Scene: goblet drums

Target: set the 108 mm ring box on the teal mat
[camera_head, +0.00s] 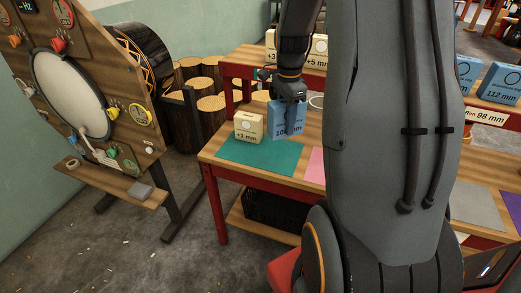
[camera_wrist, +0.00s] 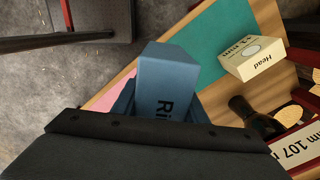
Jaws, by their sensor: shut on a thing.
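The blue ring box (camera_head: 276,121), with "10" and part of another digit readable, is held in my gripper (camera_head: 291,108), which is shut on it. In the wrist view the blue box (camera_wrist: 165,72) shows "Ri" on its side, between the fingers. The teal mat (camera_head: 260,158) lies flat on the wooden table's left end. In the head view the box is over the table at the mat's back right; I cannot tell its exact height. In the wrist view the teal mat (camera_wrist: 212,40) lies beyond the box, to its upper right.
A cream "+1 mm" head box (camera_head: 248,127) stands at the mat's back edge, left of the blue box. A pink mat (camera_head: 315,166) lies right of the teal one. More boxes (camera_head: 318,50) stand on the raised shelf behind. The teal mat's front is bare.

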